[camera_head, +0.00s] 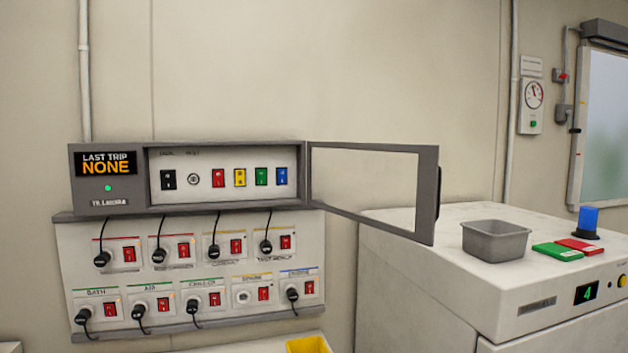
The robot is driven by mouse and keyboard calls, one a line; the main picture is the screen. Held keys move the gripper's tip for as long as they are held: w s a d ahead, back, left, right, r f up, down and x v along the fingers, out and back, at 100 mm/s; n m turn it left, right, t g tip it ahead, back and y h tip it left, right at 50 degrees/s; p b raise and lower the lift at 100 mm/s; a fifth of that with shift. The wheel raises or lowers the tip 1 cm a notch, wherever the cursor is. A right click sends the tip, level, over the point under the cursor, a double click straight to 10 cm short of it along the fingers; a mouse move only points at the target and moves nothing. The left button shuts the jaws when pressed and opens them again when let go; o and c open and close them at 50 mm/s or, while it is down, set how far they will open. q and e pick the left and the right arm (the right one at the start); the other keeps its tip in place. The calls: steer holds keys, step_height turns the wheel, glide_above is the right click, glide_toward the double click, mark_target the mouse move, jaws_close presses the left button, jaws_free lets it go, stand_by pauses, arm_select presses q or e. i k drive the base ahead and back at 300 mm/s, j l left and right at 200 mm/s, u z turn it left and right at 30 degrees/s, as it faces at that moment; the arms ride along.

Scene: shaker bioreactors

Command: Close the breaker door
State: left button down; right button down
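The breaker door (428,195) is a grey frame around a clear pane, hinged at the right side of the breaker box (108,196). It stands wide open, swung out to the right, with a small dark handle at its far edge. The opening shows a white panel with black, red, yellow, green and blue switches. The box's left part has a display reading LAST TRIP NONE (107,163) and a lit green light. Neither of my grippers is in view.
Below the box is a panel (205,263) with plugged cords and red switches. A yellow container (308,345) shows at the bottom.

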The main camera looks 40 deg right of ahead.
mark_target(429, 173)
steer(key=k+l, duration=0.1)
steer(key=l, duration=0.35)
steer(key=k+l, duration=0.1)
steer(key=l, duration=0.35)
steer(key=k+l+u, duration=0.1)
steer(key=l, duration=0.3)
steer(key=k+l, duration=0.15)
steer(key=l, duration=0.3)
steer(key=k+l+u, duration=0.1)
steer(key=l, duration=0.35)
steer(key=k+l, duration=0.15)
steer(key=l, duration=0.25)
steer(key=k+l, duration=0.15)
steer(key=l, duration=0.3)
steer(key=k+l+u, duration=0.1)
steer(key=l, duration=0.3)
